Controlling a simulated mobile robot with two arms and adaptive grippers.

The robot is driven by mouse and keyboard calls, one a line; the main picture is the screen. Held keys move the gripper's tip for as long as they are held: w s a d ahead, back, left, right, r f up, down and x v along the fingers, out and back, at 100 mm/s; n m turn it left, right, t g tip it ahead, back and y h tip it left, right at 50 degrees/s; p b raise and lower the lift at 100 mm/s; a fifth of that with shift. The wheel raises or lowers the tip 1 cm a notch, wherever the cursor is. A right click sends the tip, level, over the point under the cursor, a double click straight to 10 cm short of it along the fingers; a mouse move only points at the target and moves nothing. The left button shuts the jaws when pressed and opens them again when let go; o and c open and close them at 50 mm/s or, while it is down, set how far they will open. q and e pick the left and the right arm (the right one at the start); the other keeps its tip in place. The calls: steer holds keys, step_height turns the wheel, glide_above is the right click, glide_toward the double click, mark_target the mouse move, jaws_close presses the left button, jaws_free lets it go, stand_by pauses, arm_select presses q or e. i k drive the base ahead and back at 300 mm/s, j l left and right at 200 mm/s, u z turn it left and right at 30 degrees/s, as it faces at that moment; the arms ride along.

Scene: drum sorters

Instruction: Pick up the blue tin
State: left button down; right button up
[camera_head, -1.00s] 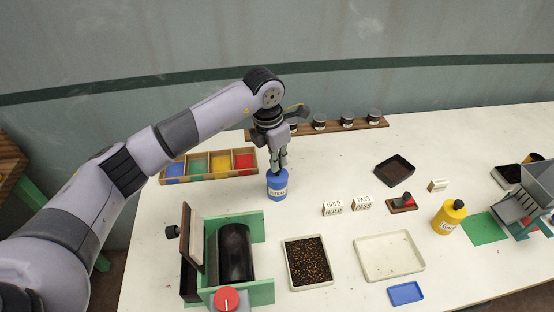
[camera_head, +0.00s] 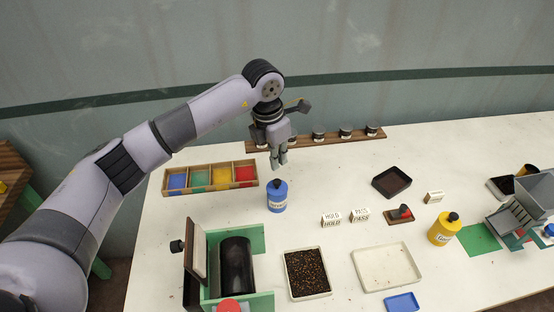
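The blue tin (camera_head: 277,198) with a pale label and black cap stands upright on the white table, in front of the divided wooden tray. My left gripper (camera_head: 279,166) points down just above and behind the cap in the picture, apart from the tin. Its fingers are small and close together, and I cannot tell how far they are open. It holds nothing that I can see. My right gripper is not in view.
The wooden tray (camera_head: 207,189) has coloured compartments. A green-framed drum device (camera_head: 236,265) stands in front of the tin. Hold and pass blocks (camera_head: 345,220), a tray of dark beans (camera_head: 307,294), a pale tray (camera_head: 412,267) and a yellow bottle (camera_head: 443,230) lie to the right.

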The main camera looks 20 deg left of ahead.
mark_target(275, 204)
steer(key=k+l, duration=0.2)
steer(key=k, duration=0.3)
steer(key=k+l, duration=0.2)
steer(key=k, duration=0.25)
steer(key=k+l, duration=0.2)
steer(key=k, duration=0.3)
